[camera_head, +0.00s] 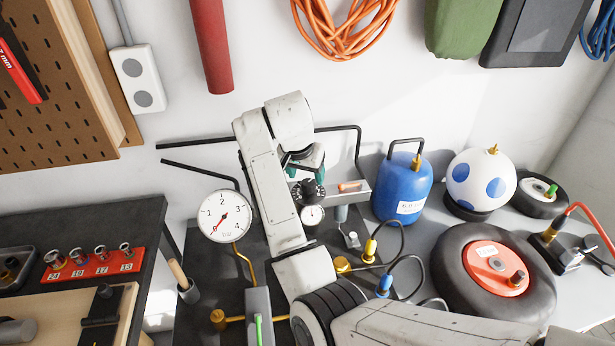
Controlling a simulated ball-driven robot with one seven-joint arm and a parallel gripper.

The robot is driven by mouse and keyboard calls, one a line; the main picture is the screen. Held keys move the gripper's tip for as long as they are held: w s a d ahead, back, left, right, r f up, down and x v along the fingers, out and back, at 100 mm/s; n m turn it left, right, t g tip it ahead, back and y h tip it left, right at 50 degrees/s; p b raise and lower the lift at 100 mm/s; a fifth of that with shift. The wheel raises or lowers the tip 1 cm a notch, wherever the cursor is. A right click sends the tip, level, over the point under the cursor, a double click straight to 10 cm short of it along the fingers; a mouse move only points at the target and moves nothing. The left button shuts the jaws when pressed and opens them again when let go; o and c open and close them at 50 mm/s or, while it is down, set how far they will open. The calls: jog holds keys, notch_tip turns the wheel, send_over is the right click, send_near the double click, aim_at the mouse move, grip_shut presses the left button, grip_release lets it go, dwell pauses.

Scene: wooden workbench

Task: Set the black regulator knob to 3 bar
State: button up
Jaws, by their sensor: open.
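The black regulator knob (311,192) is behind my arm's forearm, just right of it, above a small round gauge (312,215). My gripper (309,176) is right above and behind the knob, partly hidden by my wrist. Its fingers are open and close around or beside the knob; I cannot tell whether they touch it. A large white dial (224,216) marked 1 to 4 stands to the left. Its red needle seems to point to the lower left, below the 1. The small gauge's reading is too small to make out.
A blue gas bottle (402,188) stands right of the knob, with a blue-spotted white ball (481,180) and a wheel (494,272) further right. Yellow and blue hose fittings (370,250) lie in front. A socket rack (92,263) is at the left.

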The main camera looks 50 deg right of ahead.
aim_at(309, 182)
jog(key=shift+x, duration=1.9)
jog(key=shift+c, duration=0.3)
jog(key=c, duration=1)
jog(key=shift+p, duration=0.3)
